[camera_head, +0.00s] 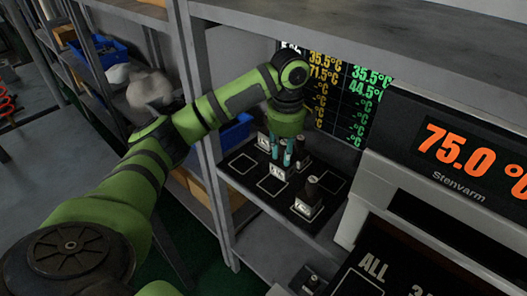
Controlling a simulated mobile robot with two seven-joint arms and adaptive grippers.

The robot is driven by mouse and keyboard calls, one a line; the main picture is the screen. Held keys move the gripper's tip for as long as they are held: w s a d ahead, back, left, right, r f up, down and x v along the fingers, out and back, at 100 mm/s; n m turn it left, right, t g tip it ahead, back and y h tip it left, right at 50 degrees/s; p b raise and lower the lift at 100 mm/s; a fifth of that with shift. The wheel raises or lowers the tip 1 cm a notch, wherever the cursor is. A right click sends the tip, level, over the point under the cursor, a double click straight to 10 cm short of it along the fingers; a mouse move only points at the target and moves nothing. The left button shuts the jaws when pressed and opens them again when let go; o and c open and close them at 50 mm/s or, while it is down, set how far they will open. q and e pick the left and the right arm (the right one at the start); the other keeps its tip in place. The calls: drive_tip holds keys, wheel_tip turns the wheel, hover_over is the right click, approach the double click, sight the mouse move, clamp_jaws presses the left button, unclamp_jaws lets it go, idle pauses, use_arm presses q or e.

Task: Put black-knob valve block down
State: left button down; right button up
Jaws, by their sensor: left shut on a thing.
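My left gripper (281,158) points down over a black board with white outlined squares (242,163) on the shelf. Its teal fingers are shut on a small valve block (278,173) with a white label; the fingers hide most of its knob. I cannot tell whether this block touches the board. A valve block with a tall dark knob (308,203) stands upright at the board's near right. Another white-labelled block (263,142) stands behind the fingers to the left, and a dark-knobbed one (300,155) behind to the right. My right gripper is not in view.
A grey shelf post (190,85) and upper shelf (400,45) frame the board. A Stenvarm device reading 75.0 °C (460,150) stands close on the right. A temperature display (340,95) is behind. Empty outlined squares show at the board's left and right.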

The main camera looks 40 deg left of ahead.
use_arm(q)
drive_tip(key=w+a+p, duration=0.1)
drive_tip(key=a+p, duration=0.3)
drive_tip(key=a, duration=1.1)
drive_tip(key=f+p, duration=0.1)
drive_tip(key=f, duration=0.5)
drive_tip(key=shift+a+f, duration=0.2)
drive_tip(key=shift+w+f, duration=0.1)
drive_tip(key=shift+f, duration=0.2)
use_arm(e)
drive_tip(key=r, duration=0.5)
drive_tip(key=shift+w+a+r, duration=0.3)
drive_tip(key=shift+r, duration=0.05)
use_arm(q)
drive_tip(key=shift+f, duration=0.1)
drive_tip(key=c, duration=1)
unclamp_jaws()
wheel_tip(320, 180, up, 8)
drive_tip(key=b, duration=0.1)
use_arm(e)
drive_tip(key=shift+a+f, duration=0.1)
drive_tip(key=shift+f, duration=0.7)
